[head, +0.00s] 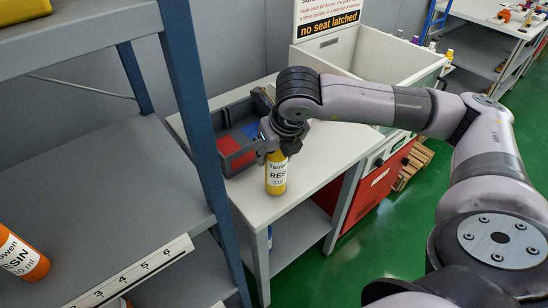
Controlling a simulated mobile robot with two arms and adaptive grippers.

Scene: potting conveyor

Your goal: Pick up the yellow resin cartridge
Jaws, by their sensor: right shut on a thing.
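The yellow resin cartridge (276,178) is upright at the front part of a white bench, with a white label reading RESIN in part. My right gripper (272,153) is shut on its upper part from above. The cartridge's top is hidden by the gripper. I cannot tell whether its base touches the bench top. My left gripper is not in view.
A dark bin (228,148) with red and blue compartments stands behind the cartridge on the bench (318,165). A grey shelf rack (130,190) with a blue post fills the left. An orange resin cartridge (22,258) lies on it. A white box stands behind my arm.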

